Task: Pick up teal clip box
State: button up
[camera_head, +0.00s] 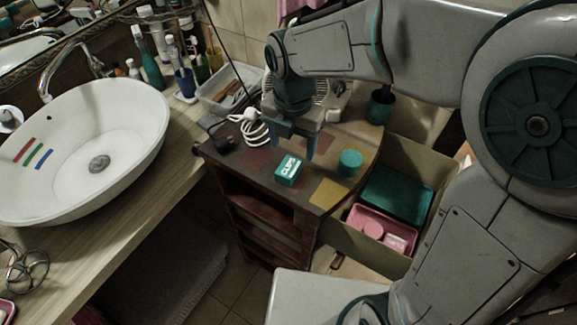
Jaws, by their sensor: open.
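The teal clip box (288,170) is a small box with white "CLIPS" lettering. It sits on the dark wooden cabinet top (240,161), near its front edge. My gripper (291,150) points down just above and behind the box, with its fingers apart and nothing visible between them. The picture does not show clearly how much height separates the fingertips from the box.
A teal cylinder (350,162) stands right of the box, near a yellow square (328,194). A coiled white cable (253,128) lies to the left. An open drawer (352,239) at right holds a teal box and pink tray. A white basin (85,140) is far left.

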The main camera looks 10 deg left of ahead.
aim_at(289, 166)
notch_tip(289, 166, down, 3)
jog(key=shift+f, duration=0.15)
jog(key=shift+a+f+p, duration=0.2)
jog(key=shift+f+p, duration=0.05)
jog(key=shift+f, duration=1.1)
jog(key=shift+a+f+p, duration=0.2)
jog(key=shift+f+p, duration=0.05)
jog(key=shift+f, duration=1.05)
jog(key=shift+c, duration=0.3)
jog(key=c, duration=1)
